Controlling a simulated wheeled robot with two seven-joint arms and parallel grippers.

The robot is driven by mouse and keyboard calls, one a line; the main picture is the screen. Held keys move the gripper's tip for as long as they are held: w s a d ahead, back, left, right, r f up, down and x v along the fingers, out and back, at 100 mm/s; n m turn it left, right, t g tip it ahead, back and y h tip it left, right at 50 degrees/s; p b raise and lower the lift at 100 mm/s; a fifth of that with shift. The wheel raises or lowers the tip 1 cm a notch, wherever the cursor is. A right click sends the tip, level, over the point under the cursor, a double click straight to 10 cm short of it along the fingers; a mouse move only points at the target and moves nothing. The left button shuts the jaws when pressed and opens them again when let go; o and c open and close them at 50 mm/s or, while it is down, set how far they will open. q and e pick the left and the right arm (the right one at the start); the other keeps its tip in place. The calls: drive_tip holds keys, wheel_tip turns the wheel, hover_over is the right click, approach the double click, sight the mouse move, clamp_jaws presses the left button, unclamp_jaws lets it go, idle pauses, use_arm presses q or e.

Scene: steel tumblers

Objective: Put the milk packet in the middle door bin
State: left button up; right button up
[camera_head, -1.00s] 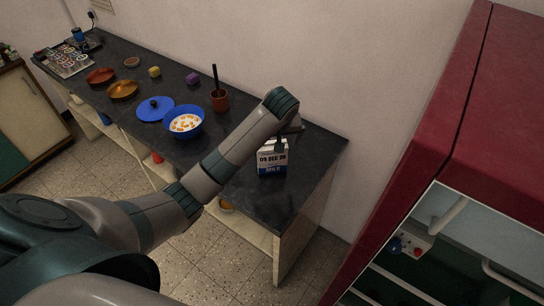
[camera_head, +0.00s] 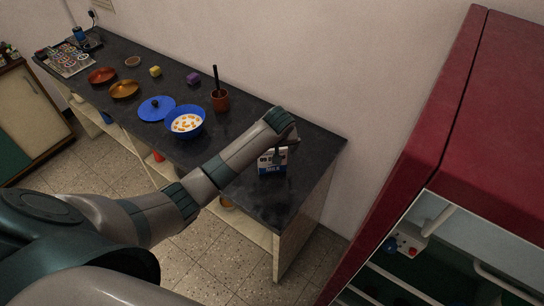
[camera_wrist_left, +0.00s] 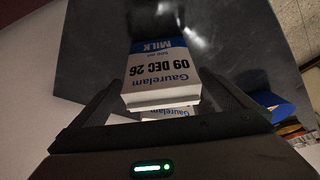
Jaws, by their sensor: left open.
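The milk packet (camera_head: 271,164) stands on the dark counter near its right end, blue and white with a printed date. In the left wrist view the milk packet (camera_wrist_left: 162,75) lies between the two fingers. My left gripper (camera_head: 279,153) is over the packet from above and partly covers its top. The left wrist view shows the fingers (camera_wrist_left: 165,100) spread, one on each side of the packet, with gaps. The red fridge (camera_head: 395,215) is on the right, open, with part of its inside showing. The middle door bin cannot be made out. My right gripper is not in view.
Tiled floor lies between counter and fridge.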

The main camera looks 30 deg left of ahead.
use_arm(q)
drive_tip(key=f, duration=0.1)
drive_tip(key=f+p, duration=0.1)
drive_tip(key=shift+w+a+f, duration=0.1)
drive_tip(key=shift+a+f, duration=0.1)
drive_tip(key=shift+f, duration=0.2)
drive_tip(key=shift+w+a+f, duration=0.1)
drive_tip(key=shift+w+f, duration=0.05)
drive_tip(key=shift+f, duration=0.3)
drive_tip(key=shift+r, duration=0.1)
drive_tip(key=c, duration=1.6)
drive_tip(key=shift+w+r, duration=0.1)
drive_tip(key=shift+r+b, duration=0.3)
drive_tip(key=shift+r, duration=0.2)
drive_tip(key=s+d+r+b, duration=0.1)
drive_tip(key=s+d+r, duration=0.1)
drive_tip(key=r, duration=0.1)
drive_tip(key=s+d+r+b, duration=0.2)
drive_tip(key=s+d+r, duration=0.1)
drive_tip(key=s+d+r+b, duration=0.1)
drive_tip(key=s+d+r, duration=0.2)
drive_tip(key=shift+s+d+r, duration=0.1)
drive_tip(key=shift+d+r, duration=0.1)
drive_tip(key=shift+r, duration=0.2)
